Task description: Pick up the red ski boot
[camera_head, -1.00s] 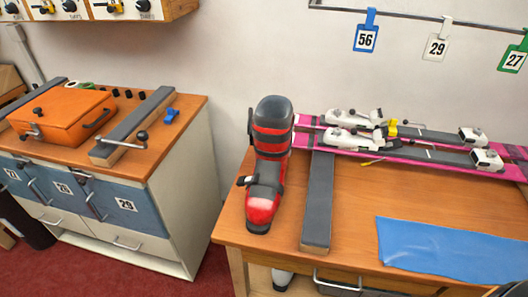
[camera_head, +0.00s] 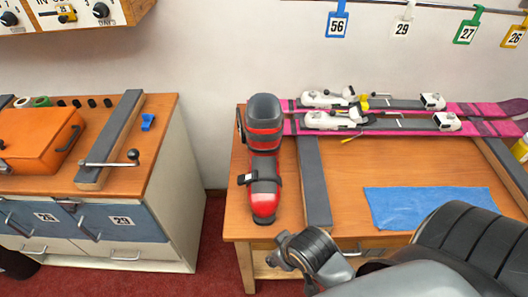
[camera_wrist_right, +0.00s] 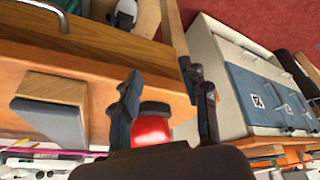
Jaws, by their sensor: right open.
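The red ski boot (camera_head: 264,160), red with dark grey cuff and straps, stands upright near the left end of the wooden bench (camera_head: 245,215), its toe towards me. My right arm comes in from the lower right, in front of the bench. In the right wrist view, my right gripper (camera_wrist_right: 164,80) is open, its two dark fingers spread. The boot's red toe (camera_wrist_right: 152,124) shows between and beyond the fingers, partly hidden by the gripper body. I see no contact. My left gripper is not in view.
Pink skis (camera_head: 400,122) with white bindings lie along the bench's back. A dark padded bar (camera_head: 313,185) runs just right of the boot. A blue cloth (camera_head: 420,205) lies further right. A cabinet with an orange case (camera_head: 35,140) stands left, across a gap.

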